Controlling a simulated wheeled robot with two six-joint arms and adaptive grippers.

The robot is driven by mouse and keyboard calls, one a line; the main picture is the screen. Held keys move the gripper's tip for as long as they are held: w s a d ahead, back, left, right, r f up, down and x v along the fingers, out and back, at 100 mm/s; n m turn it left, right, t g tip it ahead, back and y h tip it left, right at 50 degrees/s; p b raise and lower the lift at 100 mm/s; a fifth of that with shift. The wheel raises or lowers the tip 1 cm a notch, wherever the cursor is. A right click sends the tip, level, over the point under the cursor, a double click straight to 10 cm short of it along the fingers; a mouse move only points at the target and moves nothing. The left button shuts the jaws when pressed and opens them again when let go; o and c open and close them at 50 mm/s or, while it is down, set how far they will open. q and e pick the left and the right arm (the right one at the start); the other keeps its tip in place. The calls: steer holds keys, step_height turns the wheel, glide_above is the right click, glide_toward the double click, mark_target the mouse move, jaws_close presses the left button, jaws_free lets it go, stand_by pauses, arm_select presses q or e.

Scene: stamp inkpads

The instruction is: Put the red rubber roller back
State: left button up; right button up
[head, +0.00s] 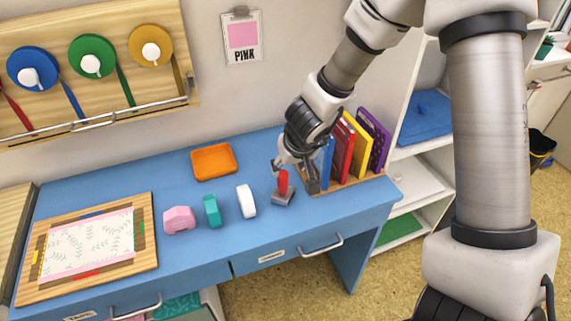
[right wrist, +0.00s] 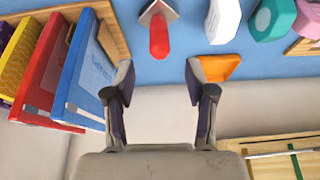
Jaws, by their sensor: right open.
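The red rubber roller (head: 283,184) stands on the blue desk, its red handle up and a grey part at its foot. It also shows in the right wrist view (right wrist: 159,36), at the top centre. My right gripper (head: 295,176) is right beside the roller, in front of the book rack. In the right wrist view my right gripper (right wrist: 158,75) has its fingers spread with nothing between them; the red handle lies beyond the gap, apart from both fingers. My left gripper is not in view.
A wooden rack of upright books (head: 344,150) stands close on the right. An orange tray (head: 213,162) lies behind; white (head: 246,202), teal (head: 212,211) and pink (head: 179,219) blocks stand left of the roller. A wooden board (head: 145,246) with a patterned sheet lies far left.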

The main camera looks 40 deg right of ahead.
steer(key=s+f+n+g+h, duration=0.25)
steer(key=s+f, duration=0.75)
steer(key=f, duration=0.5)
steer(key=s+a+f+g+y, duration=0.1)
steer(key=s+a+f, duration=0.2)
steer(key=s+f, duration=0.2)
steer(key=s+a+f+g+y, duration=0.1)
steer(key=s+a+f, duration=0.3)
steer(key=s, duration=0.4)
steer(key=shift+s+a+f+y, duration=0.3)
steer(key=shift+s+f+y, duration=0.15)
steer(key=shift+y, duration=0.3)
steer(key=shift+w, duration=0.1)
